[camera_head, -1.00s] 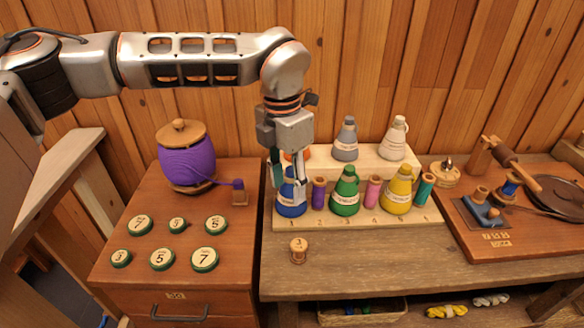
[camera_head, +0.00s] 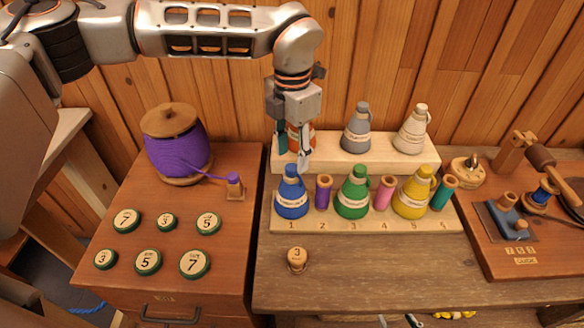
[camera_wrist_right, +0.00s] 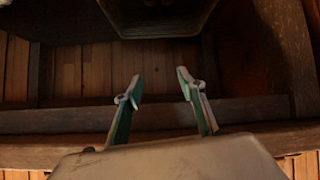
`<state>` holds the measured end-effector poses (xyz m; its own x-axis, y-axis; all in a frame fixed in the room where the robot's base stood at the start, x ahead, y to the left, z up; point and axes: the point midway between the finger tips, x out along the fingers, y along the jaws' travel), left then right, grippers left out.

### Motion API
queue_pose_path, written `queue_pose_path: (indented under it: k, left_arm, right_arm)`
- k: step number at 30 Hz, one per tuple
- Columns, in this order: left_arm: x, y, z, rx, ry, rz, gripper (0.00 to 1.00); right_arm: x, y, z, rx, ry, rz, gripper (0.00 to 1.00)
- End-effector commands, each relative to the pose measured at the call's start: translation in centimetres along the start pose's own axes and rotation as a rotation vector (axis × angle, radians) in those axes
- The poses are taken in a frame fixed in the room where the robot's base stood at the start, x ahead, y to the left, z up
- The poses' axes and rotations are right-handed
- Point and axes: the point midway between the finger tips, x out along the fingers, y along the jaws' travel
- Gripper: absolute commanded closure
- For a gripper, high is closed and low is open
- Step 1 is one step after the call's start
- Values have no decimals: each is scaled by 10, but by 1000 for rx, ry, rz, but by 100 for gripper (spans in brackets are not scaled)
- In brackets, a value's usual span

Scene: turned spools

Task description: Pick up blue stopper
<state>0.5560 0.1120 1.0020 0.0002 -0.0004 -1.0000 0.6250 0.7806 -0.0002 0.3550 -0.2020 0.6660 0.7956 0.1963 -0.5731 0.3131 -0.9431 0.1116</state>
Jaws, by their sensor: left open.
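A blue bottle (camera_head: 291,200) stands upright at the left end of the light wooden rack, with a white label band. The blue stopper (camera_head: 291,171) is at its top. My left gripper (camera_head: 292,159) points down just above and behind that top, fingers apart and with nothing seen between them. Whether a fingertip touches the stopper I cannot tell. The gripper partly hides an orange bottle (camera_head: 301,139) on the raised back step. My right gripper (camera_wrist_right: 159,92) shows only in the right wrist view, open and empty, away from the bottles.
Purple, pink and teal spools stand between the green bottle (camera_head: 353,195) and yellow bottle (camera_head: 414,195) and beside them. Grey and white bottles stand behind. A numbered wooden peg (camera_head: 297,260) is in front. A purple yarn spool (camera_head: 178,148) is at left.

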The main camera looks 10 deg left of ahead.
Motion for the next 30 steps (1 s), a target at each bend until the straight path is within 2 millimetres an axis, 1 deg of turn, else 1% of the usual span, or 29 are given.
queue_pose_path:
  k: [3,7,11,17,21,30]
  left_arm:
    - [18,3,2,0,3,-2,59]
    - [34,3,2,1,2,-1,59]
    - [41,4,2,0,1,0,59]
    - [42,4,2,0,1,0,59]
    - [42,4,2,0,1,0,87]
    - [41,4,2,0,1,0,87]
  right_arm:
    - [-2,2,-8,-1,7,2,60]
    - [-2,4,-16,-2,19,4,60]
    - [-2,5,-21,-3,27,5,60]
    - [-2,5,-22,-2,29,6,60]
    - [-2,5,-21,-2,27,5,60]
    - [-1,4,-16,-3,19,4,60]
